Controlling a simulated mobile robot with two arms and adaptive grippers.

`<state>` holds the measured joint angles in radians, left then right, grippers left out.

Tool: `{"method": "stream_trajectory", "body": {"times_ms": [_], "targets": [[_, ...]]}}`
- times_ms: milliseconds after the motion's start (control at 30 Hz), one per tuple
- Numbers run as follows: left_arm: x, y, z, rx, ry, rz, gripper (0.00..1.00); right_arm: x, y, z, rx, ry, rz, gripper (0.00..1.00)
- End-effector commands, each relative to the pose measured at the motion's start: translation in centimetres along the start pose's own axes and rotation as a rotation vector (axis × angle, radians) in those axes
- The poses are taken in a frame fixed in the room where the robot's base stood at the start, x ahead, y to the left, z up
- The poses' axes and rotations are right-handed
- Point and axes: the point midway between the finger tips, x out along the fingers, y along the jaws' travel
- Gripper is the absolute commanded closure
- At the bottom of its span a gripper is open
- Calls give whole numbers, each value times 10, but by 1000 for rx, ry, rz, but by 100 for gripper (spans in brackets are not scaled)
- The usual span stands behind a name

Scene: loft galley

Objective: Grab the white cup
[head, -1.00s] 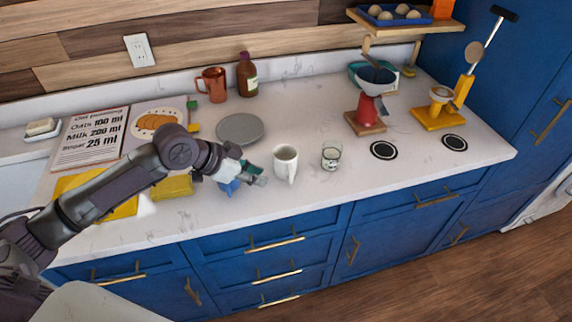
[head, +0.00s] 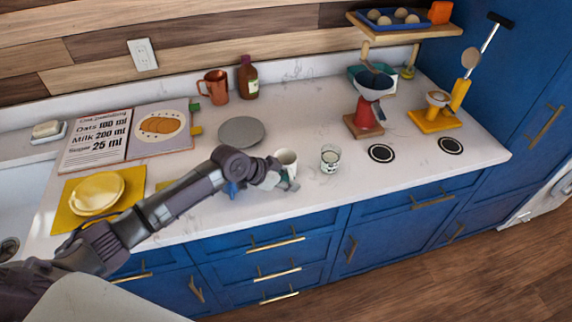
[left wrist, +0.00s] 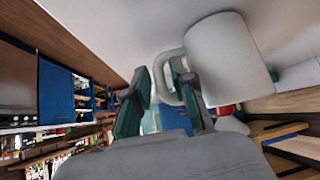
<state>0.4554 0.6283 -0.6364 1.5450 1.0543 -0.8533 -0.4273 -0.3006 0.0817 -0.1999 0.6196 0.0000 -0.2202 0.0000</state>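The white cup (head: 287,158) stands upright on the counter, with the gripper in front of its lower part in the head view. My left gripper (head: 284,183) is right at the cup's near side. In the left wrist view the cup (left wrist: 230,62) fills the upper right, its handle toward the gripper. My left gripper (left wrist: 160,98) has its two green-lined fingers apart. The right finger overlaps the handle and seems to reach into its loop; I cannot tell whether it touches. My right gripper is in neither view.
A glass (head: 330,158) stands close to the right of the cup. A grey plate (head: 241,131) lies behind it to the left. A copper mug (head: 214,87) and a brown bottle (head: 248,78) stand against the backsplash. A red-based grinder (head: 367,117) is farther right.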

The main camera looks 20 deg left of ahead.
Motion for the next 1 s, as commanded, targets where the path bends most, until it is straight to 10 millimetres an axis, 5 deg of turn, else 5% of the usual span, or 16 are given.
{"method": "stream_trajectory", "body": {"times_ms": [333,500,1000], "targets": [[12,0,2,2,-2,0,75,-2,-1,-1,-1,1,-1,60],[11,0,2,1,-2,0,100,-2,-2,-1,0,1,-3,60],[10,0,0,2,0,-1,100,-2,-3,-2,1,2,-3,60]]}}
